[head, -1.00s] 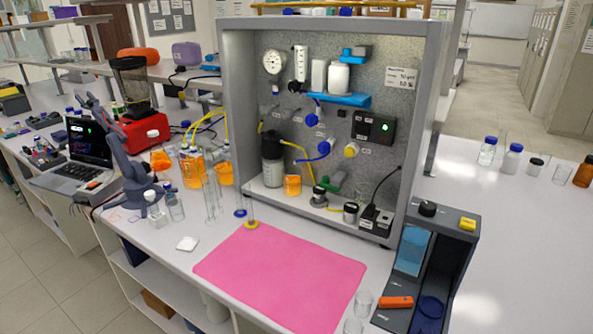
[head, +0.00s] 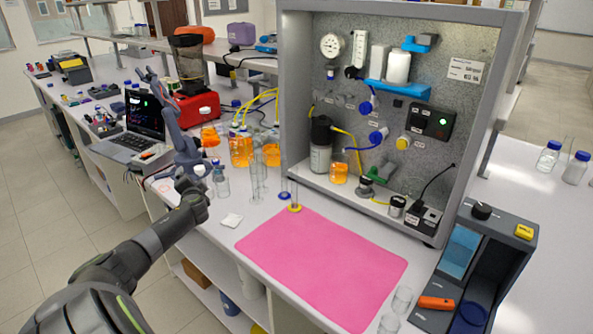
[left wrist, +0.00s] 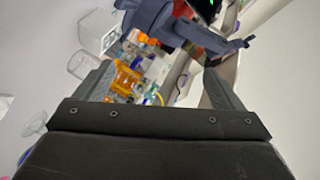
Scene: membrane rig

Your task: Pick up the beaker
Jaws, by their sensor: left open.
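Several vessels could be the beaker, and I cannot tell which is meant. Beakers of orange liquid stand near the rig (head: 240,152) and inside it (head: 339,173). Two clear empty beakers (head: 402,299) stand at the pink mat's front right corner. My left gripper (head: 190,190) is over the bench's left front edge, left of the white pad. In the left wrist view it (left wrist: 155,82) is open, with nothing held between its fingers. An orange beaker (left wrist: 125,78) shows beyond the fingers, and a clear glass vessel (left wrist: 84,65) near the left finger. My right gripper is out of view.
A dark jointed device (head: 182,135) and a laptop (head: 143,125) stand behind my left gripper. Tall glass cylinders (head: 257,180) stand left of the grey rig (head: 292,110). The pink mat (head: 325,265) is clear. A dark box unit (head: 500,225) is at right.

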